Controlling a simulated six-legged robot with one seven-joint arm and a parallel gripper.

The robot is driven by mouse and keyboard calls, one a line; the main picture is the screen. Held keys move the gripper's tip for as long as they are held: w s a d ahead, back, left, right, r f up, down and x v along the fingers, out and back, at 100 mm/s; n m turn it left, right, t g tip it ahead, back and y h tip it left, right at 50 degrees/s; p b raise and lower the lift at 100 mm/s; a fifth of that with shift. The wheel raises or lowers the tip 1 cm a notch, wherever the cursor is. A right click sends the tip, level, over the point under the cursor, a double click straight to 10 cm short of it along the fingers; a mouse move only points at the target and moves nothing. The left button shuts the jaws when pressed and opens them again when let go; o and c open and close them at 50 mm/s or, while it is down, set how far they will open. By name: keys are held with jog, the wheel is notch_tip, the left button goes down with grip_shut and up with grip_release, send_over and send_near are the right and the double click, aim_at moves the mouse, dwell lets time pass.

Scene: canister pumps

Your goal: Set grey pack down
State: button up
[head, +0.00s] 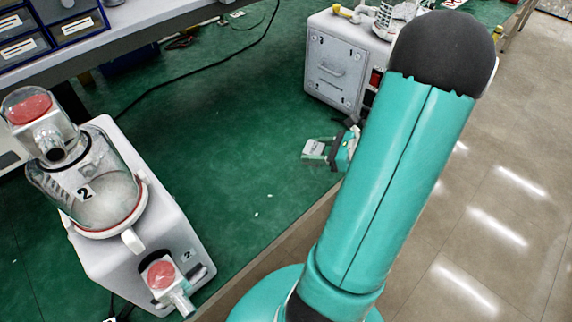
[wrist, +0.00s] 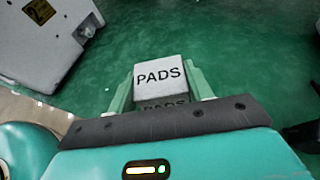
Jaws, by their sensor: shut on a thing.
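The grey pack (wrist: 160,76), a small pale block marked "PADS", sits between the two fingers of my gripper (wrist: 161,88) in the wrist view. My gripper is shut on it. In the head view the pack (head: 314,149) shows at the end of my gripper (head: 327,152), left of my teal arm, over the green surface. I cannot tell whether the pack touches the surface. Part of my gripper is hidden behind my arm.
A canister pump (head: 100,190) marked 2 stands at left. Another pump unit (head: 338,66) marked 1 stands behind my gripper at the back. The green bench top (head: 230,130) is mostly clear between them, with a black cable (head: 190,80) across it. Drawer bins (head: 70,22) stand upper left.

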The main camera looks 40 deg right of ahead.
send_over(289, 172)
notch_tip(289, 172, down, 7)
jog(key=shift+f, duration=0.15)
notch_tip(289, 172, down, 3)
jog(key=shift+w+f, duration=0.1)
jog(key=o, duration=0.9)
jog(key=shift+o, duration=0.4)
jog(key=v, duration=1.2)
jog(key=shift+a, duration=0.1)
